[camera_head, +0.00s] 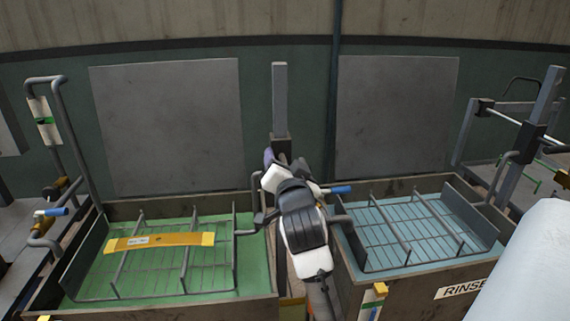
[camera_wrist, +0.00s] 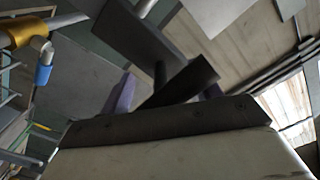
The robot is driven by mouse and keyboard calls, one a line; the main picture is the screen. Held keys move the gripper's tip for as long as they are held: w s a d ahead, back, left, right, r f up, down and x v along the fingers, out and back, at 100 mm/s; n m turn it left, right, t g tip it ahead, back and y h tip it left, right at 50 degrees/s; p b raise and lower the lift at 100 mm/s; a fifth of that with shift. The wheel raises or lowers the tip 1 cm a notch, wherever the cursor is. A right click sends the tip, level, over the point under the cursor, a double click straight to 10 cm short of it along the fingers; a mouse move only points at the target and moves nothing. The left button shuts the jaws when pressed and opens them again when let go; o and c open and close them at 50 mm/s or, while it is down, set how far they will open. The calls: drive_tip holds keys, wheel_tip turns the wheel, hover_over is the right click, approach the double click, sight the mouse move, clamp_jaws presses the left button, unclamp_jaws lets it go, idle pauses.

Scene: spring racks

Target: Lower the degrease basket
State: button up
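The left tank (camera_head: 266,282) holds green liquid. A grey wire basket (camera_head: 178,255) sits in its opening; I take it as the degrease basket, though no degrease label is readable. A yellow leaf spring (camera_head: 160,241) lies across its bars. My gripper (camera_head: 272,160) is at the grey upright post (camera_head: 280,105) behind and between the two tanks. In the wrist view, its purple fingers (camera_wrist: 165,93) stand apart, with a dark bar (camera_wrist: 185,82) and a thin post between them. Contact with the bar is unclear.
The right tank (camera_head: 400,283), labelled RINSE, holds a second wire basket (camera_head: 410,235) over blue liquid. A blue-tipped lever (camera_head: 342,190) is just right of my gripper. Another blue-tipped valve lever (camera_head: 52,212) is at far left. A grey post with rails (camera_head: 535,130) stands at right.

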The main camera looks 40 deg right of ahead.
drive_tip(key=c, duration=0.7)
wheel_tip(320, 180, down, 17)
drive_tip(key=b, duration=1)
drive_tip(key=shift+s+r+b, duration=0.1)
drive_tip(key=shift+r+b, duration=0.05)
drive_tip(key=shift+b, duration=0.25)
drive_tip(key=shift+c, duration=0.3)
drive_tip(key=shift+d, duration=0.1)
drive_tip(key=o, duration=1.3)
drive_tip(key=shift+a, duration=0.2)
drive_tip(key=p+v, duration=0.1)
drive_tip(key=v, duration=0.2)
drive_tip(key=p+v, duration=0.1)
drive_tip(key=v, duration=0.3)
drive_tip(key=p+v, duration=0.2)
drive_tip(key=v, duration=0.2)
drive_tip(key=shift+a+r, duration=0.1)
drive_tip(key=shift+r, duration=0.3)
